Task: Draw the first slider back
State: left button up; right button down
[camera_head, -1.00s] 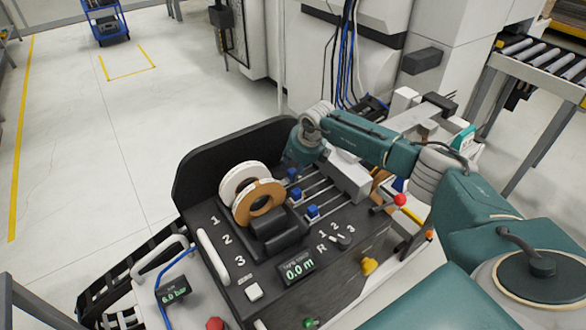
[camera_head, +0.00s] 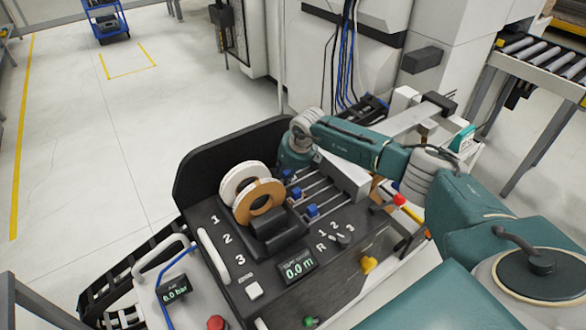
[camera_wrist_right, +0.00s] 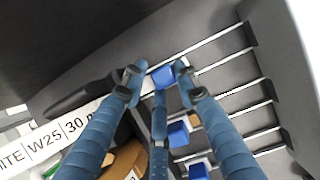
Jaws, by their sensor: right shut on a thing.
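The first slider, a blue knob on a pale base, shows in the right wrist view (camera_wrist_right: 164,77) between the fingertips of my right gripper (camera_wrist_right: 160,84), which is shut on it. In the head view my right gripper (camera_head: 291,164) is at the rear of the black machine top, and its own wrist partly hides it. The first slider (camera_head: 287,175) shows just below it. The second slider (camera_head: 296,193) and third slider (camera_head: 312,210) sit on their own rails nearer the front. My left gripper is not in view.
A white tape roll (camera_head: 232,178) and a brown roll (camera_head: 268,190) stand just left of the sliders. A black curved guard (camera_head: 195,168) rises behind them. A grey block (camera_head: 343,176) spans the rails' right ends. The display (camera_head: 297,269) reads 0.0 m.

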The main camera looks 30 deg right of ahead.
jog(key=shift+s+a, duration=0.1)
jog(key=shift+a, duration=0.9)
jog(key=c, duration=1.5)
grip_release()
jog(key=v, duration=1.2)
